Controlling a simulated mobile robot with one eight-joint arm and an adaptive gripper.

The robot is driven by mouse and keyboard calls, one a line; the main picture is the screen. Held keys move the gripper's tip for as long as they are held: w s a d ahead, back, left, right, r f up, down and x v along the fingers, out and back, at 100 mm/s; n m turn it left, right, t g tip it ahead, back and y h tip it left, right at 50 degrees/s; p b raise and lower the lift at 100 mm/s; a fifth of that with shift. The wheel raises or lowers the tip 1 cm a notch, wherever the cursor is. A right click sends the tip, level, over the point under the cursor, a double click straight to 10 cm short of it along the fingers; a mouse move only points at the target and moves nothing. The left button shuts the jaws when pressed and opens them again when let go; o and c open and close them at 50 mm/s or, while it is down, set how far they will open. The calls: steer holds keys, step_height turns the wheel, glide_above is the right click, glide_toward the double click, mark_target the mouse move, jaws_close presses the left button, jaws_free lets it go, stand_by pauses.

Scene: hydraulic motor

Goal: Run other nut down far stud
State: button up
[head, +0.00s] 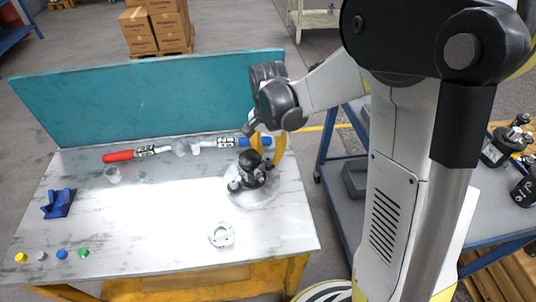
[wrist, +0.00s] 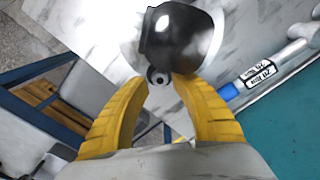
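The black hydraulic motor (head: 252,172) stands upright on the workbench, on a pale round base; its dark rounded body (wrist: 178,38) fills the top middle of the wrist view. My gripper (head: 270,160) is at the motor's far right side, with its yellow fingers pointing down. In the wrist view, the fingertips of my gripper (wrist: 160,80) lie close on both sides of a small dark round part with a hole, the nut or stud end (wrist: 157,76), beside the motor body. I cannot tell whether the fingers press on it. The motor hides the far stud in the head view.
The workbench (head: 120,225) has a teal back panel (head: 160,95). A blue cart (head: 345,215) stands right.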

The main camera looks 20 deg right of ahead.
mark_target(268, 159)
steer(key=shift+r+p, duration=1.35)
steer(key=shift+r, duration=0.45)
steer(key=o, duration=0.6)
step_height(268, 159, up, 6)
steer(key=p, duration=0.4)
